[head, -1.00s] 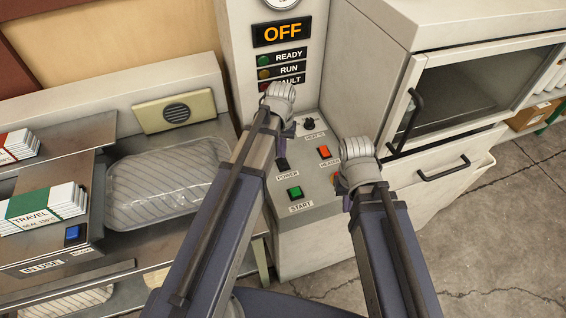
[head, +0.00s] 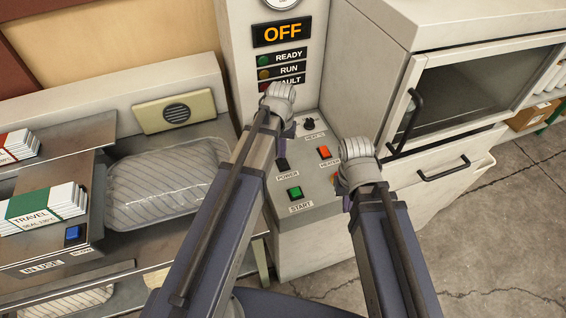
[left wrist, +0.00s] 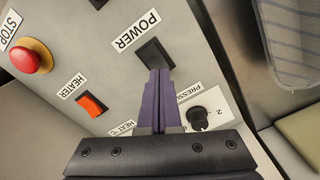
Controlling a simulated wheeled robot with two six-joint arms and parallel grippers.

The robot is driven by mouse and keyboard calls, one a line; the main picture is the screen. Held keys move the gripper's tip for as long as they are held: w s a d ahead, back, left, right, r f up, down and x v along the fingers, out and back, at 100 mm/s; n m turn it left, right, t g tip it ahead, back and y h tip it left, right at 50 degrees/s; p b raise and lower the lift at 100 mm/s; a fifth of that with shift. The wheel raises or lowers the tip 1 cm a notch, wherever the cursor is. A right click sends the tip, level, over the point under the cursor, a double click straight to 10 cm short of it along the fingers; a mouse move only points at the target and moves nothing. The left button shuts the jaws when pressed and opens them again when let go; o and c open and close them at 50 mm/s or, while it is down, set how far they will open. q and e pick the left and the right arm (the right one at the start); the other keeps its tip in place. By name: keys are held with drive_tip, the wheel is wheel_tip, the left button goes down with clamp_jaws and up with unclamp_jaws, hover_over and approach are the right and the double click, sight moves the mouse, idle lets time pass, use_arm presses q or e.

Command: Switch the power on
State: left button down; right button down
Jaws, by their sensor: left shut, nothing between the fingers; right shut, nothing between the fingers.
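The black power rocker switch (head: 282,164) is on the sloped control panel (head: 318,202), above the POWER label. It also shows in the left wrist view (left wrist: 153,50), beside its POWER label. My left gripper (head: 282,148) is shut and empty. In the left wrist view its purple fingertips (left wrist: 158,76) overlap the lower end of the switch; I cannot tell whether they press it. The display (head: 283,32) reads OFF. My right gripper (head: 346,202) is shut and empty at the panel's right edge, its fingers mostly hidden behind its arm.
An orange heater switch (head: 324,152) and green start button (head: 294,192) are close by. The red stop button (left wrist: 32,56) and pressure knob (left wrist: 198,118) show in the left wrist view. A packed pillow (head: 165,182) lies at left; a cabinet (head: 470,95) stands at right.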

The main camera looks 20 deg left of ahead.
sight(282, 161)
use_arm(q)
drive_tip(key=shift+f+b, duration=0.95)
idle(0.9)
wheel_tip(282, 161, up, 7)
drive_tip(key=p, duration=0.7)
drive_tip(key=s+d+m+y, duration=0.1)
drive_tip(key=s+d+m, duration=0.3)
drive_tip(key=s+d, duration=0.6)
drive_tip(key=s, duration=0.4)
drive_tip(key=shift+s+d+m, duration=0.2)
drive_tip(key=shift+d+m, duration=0.05)
drive_tip(key=shift+m, duration=0.05)
drive_tip(key=shift+s, duration=0.1)
